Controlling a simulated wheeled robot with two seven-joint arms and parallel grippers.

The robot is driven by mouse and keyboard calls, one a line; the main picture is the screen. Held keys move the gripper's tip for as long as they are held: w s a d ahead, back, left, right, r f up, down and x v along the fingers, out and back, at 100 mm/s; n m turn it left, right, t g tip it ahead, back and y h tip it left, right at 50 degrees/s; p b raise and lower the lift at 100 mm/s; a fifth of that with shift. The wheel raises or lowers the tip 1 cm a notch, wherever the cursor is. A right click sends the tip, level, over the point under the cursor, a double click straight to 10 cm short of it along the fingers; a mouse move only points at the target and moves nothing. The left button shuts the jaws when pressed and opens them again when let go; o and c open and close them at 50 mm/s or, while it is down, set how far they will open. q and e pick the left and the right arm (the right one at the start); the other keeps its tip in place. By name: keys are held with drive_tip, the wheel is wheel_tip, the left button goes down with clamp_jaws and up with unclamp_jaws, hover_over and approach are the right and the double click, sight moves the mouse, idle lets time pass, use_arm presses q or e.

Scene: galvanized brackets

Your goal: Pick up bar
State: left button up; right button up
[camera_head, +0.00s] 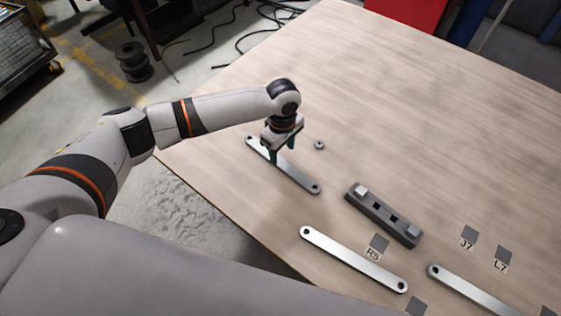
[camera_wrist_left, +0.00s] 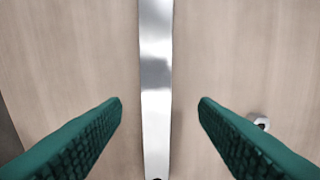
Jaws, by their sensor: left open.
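Several flat silver bars with a hole at each end lie on the wooden table. One bar (camera_head: 298,176) lies under my left gripper (camera_head: 283,155), and it also shows in the left wrist view (camera_wrist_left: 156,75), running between the fingers. The left gripper (camera_wrist_left: 160,102) has green ribbed fingers, is open, and stands on both sides of this bar without holding it. In the head view the gripper covers the bar's middle. A second bar (camera_head: 352,259) lies nearer the front edge, and a third bar (camera_head: 470,288) lies at the lower right. My right gripper is not in view.
A small nut (camera_head: 319,145) lies close by and shows in the left wrist view (camera_wrist_left: 262,122). Dark square markers with labels such as R5 (camera_head: 379,243) lie at right. The far tabletop (camera_head: 400,90) is clear.

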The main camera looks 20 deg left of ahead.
sight(282, 162)
use_arm(q)
drive_tip(key=f, duration=0.4)
drive_tip(key=shift+s+f, duration=0.15)
drive_tip(key=shift+s, duration=0.05)
drive_tip(key=shift+c, duration=0.5)
clamp_jaws()
